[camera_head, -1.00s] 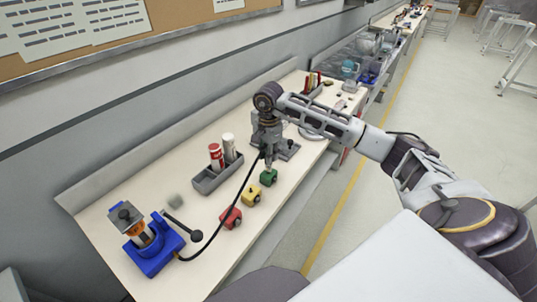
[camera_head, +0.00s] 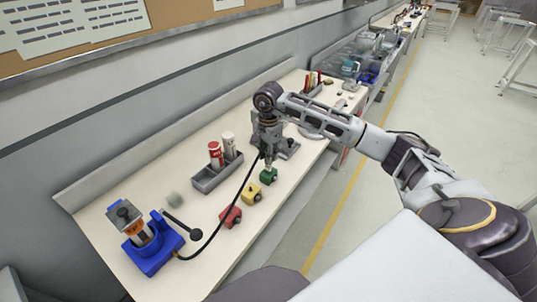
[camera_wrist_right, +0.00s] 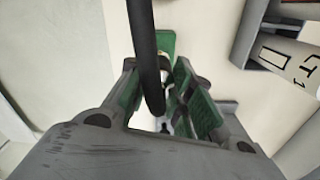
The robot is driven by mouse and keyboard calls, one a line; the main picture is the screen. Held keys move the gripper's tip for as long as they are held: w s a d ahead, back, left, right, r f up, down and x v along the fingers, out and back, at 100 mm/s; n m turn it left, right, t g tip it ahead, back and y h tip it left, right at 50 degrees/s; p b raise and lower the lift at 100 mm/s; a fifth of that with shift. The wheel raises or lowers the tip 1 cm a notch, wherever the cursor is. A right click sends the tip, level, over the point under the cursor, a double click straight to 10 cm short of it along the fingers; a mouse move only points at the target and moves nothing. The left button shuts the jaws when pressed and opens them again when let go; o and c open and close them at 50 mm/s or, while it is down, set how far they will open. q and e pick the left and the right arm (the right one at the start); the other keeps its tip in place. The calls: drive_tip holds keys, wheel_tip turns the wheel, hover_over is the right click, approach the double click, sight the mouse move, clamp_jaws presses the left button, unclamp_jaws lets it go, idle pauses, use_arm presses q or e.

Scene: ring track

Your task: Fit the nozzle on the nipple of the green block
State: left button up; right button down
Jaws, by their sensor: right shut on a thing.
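The green block (camera_head: 268,176) stands on the bench, the farthest of a row of three coloured blocks. It also shows partly in the right wrist view (camera_wrist_right: 165,44), beyond the fingers. My right gripper (camera_head: 267,161) points down just above the green block and is shut on the nozzle at the end of the black hose (camera_head: 232,205). In the right wrist view the hose (camera_wrist_right: 143,50) runs up between the green-padded fingers (camera_wrist_right: 160,95). The nozzle is mostly hidden by the fingers, and I cannot tell whether it touches the nipple. My left gripper is not in view.
A yellow block (camera_head: 252,193) and a red block (camera_head: 231,216) stand nearer in the row. The blue pump (camera_head: 150,247) is at the near left, with the hose leading from it. A grey tray (camera_head: 210,184) holds a red can and a white can behind the blocks.

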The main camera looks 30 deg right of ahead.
drive_tip(key=c, duration=1.2)
unclamp_jaws()
drive_tip(key=shift+r, duration=6)
